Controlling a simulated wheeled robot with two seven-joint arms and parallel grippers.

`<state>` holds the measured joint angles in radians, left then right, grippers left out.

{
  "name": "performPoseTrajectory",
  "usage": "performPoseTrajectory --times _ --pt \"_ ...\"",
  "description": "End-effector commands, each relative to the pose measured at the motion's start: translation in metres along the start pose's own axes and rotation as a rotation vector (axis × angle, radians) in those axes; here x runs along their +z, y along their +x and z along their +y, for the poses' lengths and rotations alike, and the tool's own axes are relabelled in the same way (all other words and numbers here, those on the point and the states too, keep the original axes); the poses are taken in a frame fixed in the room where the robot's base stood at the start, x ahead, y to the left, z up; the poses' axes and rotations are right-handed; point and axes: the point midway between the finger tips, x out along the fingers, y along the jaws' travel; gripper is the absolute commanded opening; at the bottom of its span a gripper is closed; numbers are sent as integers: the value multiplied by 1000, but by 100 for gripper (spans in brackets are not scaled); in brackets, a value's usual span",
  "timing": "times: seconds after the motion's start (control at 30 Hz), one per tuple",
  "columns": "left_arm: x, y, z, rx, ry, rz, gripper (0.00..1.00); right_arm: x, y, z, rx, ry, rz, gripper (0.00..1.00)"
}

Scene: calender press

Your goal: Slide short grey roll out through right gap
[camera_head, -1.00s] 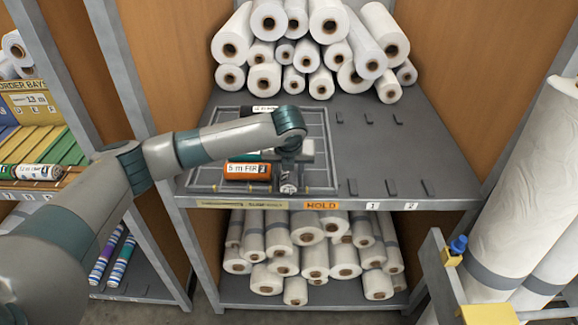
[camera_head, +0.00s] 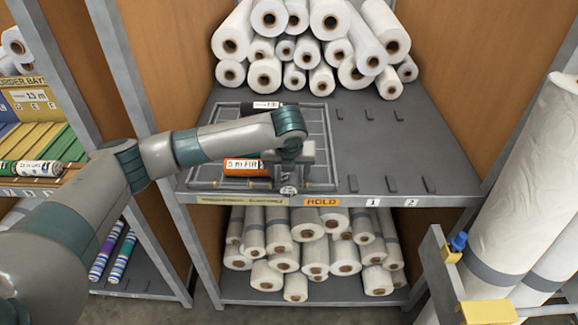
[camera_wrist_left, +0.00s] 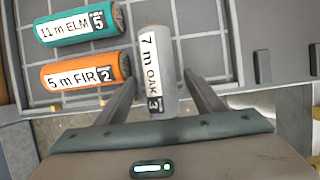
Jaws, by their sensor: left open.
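The short grey roll (camera_wrist_left: 158,75), labelled 7 m OAK 3, lies lengthwise between the two fingers of my left gripper (camera_wrist_left: 161,92) in the left wrist view. The fingers are open, one on each side; I cannot tell whether either touches it. In the head view my left gripper (camera_head: 290,168) is low over the front of the gridded tray (camera_head: 205,178) and hides most of this roll. An orange roll (camera_wrist_left: 85,73), labelled 5 m FIR 2, lies left of it, with a teal roll (camera_wrist_left: 80,26), labelled 11 m ELM 5, beyond. My right gripper is not in view.
A black roll (camera_head: 282,105) lies at the tray's back. Small grey stops (camera_head: 391,185) stand on the shelf right of the tray; the surface between them is bare. White rolls (camera_head: 310,50) are stacked behind. A yellow-and-grey frame (camera_head: 450,270) stands at lower right.

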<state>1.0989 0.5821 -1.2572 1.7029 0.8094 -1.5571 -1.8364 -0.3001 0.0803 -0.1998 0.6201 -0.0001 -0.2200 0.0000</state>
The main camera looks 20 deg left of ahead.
Motion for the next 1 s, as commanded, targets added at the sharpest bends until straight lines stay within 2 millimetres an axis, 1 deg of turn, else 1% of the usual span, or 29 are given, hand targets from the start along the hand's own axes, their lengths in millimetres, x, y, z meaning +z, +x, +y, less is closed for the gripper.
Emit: performPoseTrajectory --times 0.17,0.27,0.37,0.57,0.8,1.0 --pt "1 -8 0 -1 1 -2 62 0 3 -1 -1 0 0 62" --pt "0 -16 0 -2 0 -2 62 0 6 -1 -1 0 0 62" --pt "0 -30 0 -2 0 -4 62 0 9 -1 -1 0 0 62" --pt "0 -67 -1 -3 1 -4 62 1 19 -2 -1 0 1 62" --pt "0 -117 -1 -3 2 -5 62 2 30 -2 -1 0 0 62" --pt "0 -151 0 -2 1 -3 62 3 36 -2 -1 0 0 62"
